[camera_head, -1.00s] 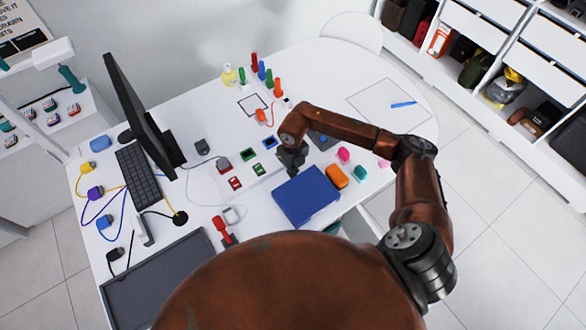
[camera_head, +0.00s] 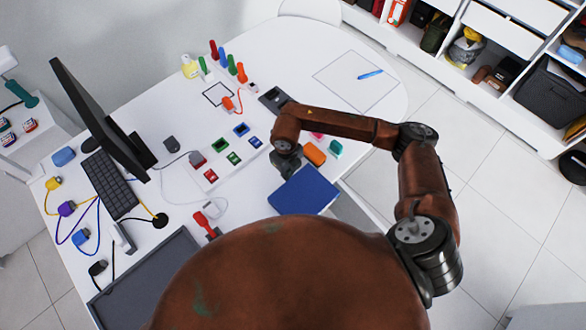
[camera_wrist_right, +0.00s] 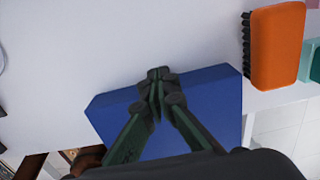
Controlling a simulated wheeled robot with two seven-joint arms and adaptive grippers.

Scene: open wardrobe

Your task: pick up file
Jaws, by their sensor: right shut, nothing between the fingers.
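The file is a flat blue rectangle (camera_head: 304,190) at the table's front edge in the head view, and part of it reaches past the edge. It also shows in the right wrist view (camera_wrist_right: 215,100), under and around the fingers. My right gripper (camera_head: 289,170) is at the file's far left corner in the head view. In the wrist view its fingertips (camera_wrist_right: 158,76) meet near the file's far edge, shut with nothing between them. Whether they touch the file is unclear. My left gripper is not in view.
An orange brush (camera_head: 314,153) and a teal block (camera_head: 335,149) lie just beyond the file. A monitor (camera_head: 98,115), a keyboard (camera_head: 109,184) and cables fill the left side. A white board with coloured pieces (camera_head: 226,157) lies left of the gripper. The table's far right is mostly clear.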

